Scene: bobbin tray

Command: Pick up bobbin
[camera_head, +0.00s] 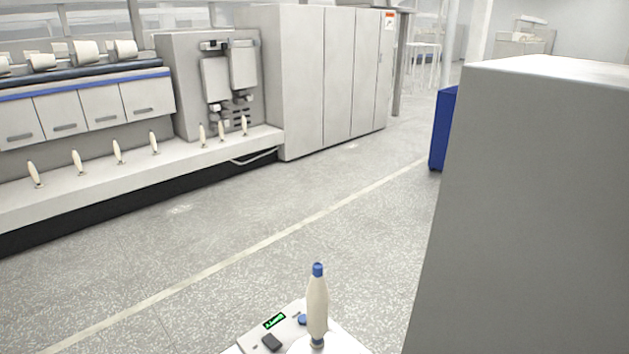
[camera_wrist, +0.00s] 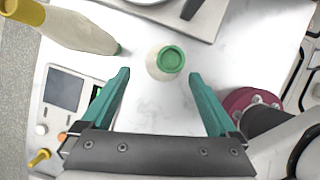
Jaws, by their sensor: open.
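In the wrist view my gripper (camera_wrist: 160,74) is open, with its two teal fingers apart. A pale bobbin with a green end (camera_wrist: 165,62) stands roughly upright just beyond the gap between the fingertips. I see no finger touching it. A second pale bobbin with a yellow end (camera_wrist: 80,31) shows tilted at the upper left, outside the fingers. In the head view a cream bobbin with a blue tip (camera_head: 317,303) stands upright at the bottom centre. My gripper is not visible in the head view.
In the wrist view a panel with a grey screen (camera_wrist: 65,90) lies left of the fingers on a white surface (camera_wrist: 160,115). A grey plate edge (camera_wrist: 200,22) is at the top. In the head view, several bobbins (camera_head: 117,152) stand along a machine ledge; a grey block (camera_head: 530,200) stands right.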

